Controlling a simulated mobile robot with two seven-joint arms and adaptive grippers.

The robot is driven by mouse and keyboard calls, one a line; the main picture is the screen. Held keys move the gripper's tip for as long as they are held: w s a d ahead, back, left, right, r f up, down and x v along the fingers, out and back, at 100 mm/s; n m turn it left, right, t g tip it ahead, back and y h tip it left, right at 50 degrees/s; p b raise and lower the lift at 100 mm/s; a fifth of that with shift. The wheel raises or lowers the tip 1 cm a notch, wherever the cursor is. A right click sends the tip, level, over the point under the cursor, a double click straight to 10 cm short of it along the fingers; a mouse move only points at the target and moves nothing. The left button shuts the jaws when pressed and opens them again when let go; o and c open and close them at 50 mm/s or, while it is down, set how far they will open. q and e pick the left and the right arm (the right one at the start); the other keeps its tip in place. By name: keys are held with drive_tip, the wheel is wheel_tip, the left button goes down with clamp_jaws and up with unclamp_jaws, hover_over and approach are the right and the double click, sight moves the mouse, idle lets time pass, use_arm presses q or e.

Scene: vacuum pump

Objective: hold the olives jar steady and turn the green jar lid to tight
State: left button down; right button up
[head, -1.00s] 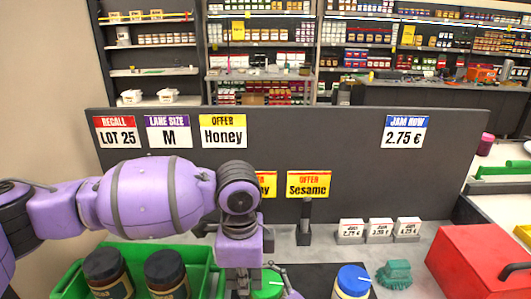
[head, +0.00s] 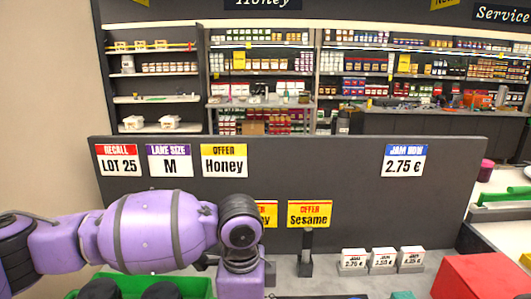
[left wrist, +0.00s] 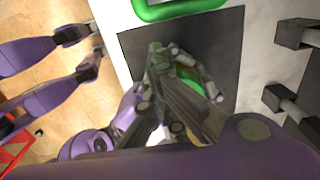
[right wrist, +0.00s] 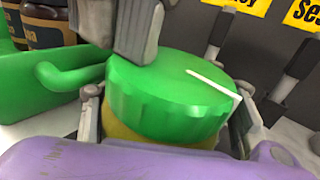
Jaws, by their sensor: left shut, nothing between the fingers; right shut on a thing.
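The green lid (right wrist: 175,95), with a white line on top, sits on the olives jar (right wrist: 125,138), whose yellowish body shows just below it. My right gripper (right wrist: 168,125) is shut around the jar body, with fingers on both sides. My left gripper (right wrist: 138,32) is shut and empty, with its fingertips at the lid's back upper edge; I cannot tell whether they touch. In the left wrist view the lid (left wrist: 188,75) is partly hidden by my left fingers (left wrist: 160,62). The head view cuts off the jar and both grippers' fingertips below its bottom edge.
A green crate (head: 190,283) with dark-lidded jars stands left of the jar. A grey panel (head: 300,170) with price signs rises behind. Dark upright posts (head: 306,250), price blocks (head: 382,260) and a red box (head: 485,275) stand to the right.

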use_arm(q)
drive_tip(key=shift+s+d+f, duration=0.2)
drive_tip(key=shift+s+f, duration=0.05)
drive_tip(key=shift+f, duration=0.4)
drive_tip(key=w, duration=0.2)
drive_tip(key=shift+w+a, duration=0.3)
drive_tip(key=shift+w+d, duration=0.15)
drive_tip(key=shift+w, duration=0.4)
drive_tip(key=shift+w+d, duration=0.1)
drive_tip(key=shift+d, duration=0.15)
idle(0.3)
